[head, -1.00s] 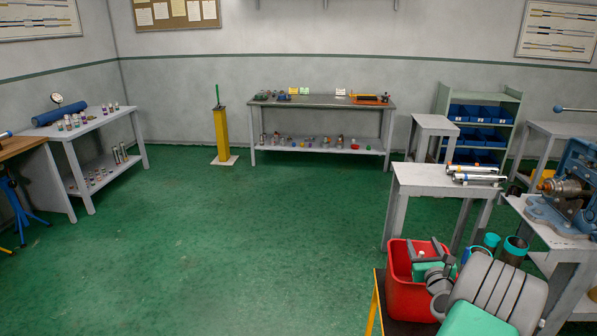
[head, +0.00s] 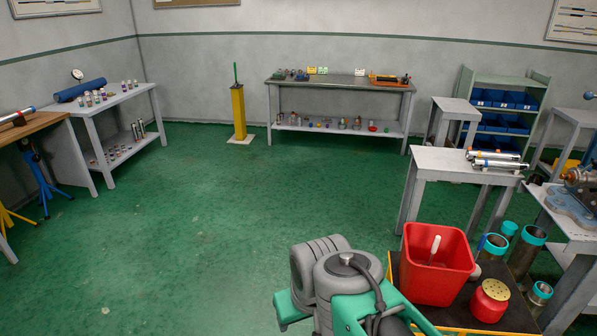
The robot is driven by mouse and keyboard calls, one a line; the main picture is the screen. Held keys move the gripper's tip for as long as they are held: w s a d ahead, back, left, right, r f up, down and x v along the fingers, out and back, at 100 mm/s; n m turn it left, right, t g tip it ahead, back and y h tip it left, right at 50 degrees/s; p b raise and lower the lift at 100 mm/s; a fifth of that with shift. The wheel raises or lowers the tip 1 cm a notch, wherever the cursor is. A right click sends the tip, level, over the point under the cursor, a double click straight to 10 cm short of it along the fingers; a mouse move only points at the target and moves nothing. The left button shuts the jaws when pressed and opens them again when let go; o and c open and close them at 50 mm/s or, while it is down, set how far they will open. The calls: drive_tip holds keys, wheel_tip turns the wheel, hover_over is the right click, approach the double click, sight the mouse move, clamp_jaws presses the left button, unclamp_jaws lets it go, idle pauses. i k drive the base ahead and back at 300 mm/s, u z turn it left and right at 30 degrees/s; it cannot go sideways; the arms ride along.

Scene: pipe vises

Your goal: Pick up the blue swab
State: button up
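I cannot pick out the blue swab with certainty. A thin blue stick (head: 481,242) shows just right of the red bucket (head: 408,262), small and partly hidden. The bucket is open-topped, and a white handle-like piece (head: 434,245) leans inside it; the bottom of the bucket is hidden. My grey and teal arm fills the bottom middle, left of the bucket. My gripper itself is not visible, so I cannot see its fingers or whether they hold anything.
The bucket and a red jar with a perforated yellow lid (head: 490,300) stand on a dark cart top (head: 455,316). Teal-rimmed pipes (head: 527,250) stand right of it. A grey table (head: 450,160) bears silver tubes. Green floor (head: 210,220) is open to the left and ahead.

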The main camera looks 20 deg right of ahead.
sight(477, 255)
drive_tip(key=z, duration=2.45)
drive_tip(key=k, duration=0.65)
drive_tip(key=z, duration=0.65)
drive_tip(key=i, duration=0.85)
drive_tip(key=u, duration=0.45)
drive_tip(key=i, duration=0.75)
drive_tip(key=u, duration=1.3)
drive_tip(key=i, duration=0.4)
drive_tip(key=u, duration=0.35)
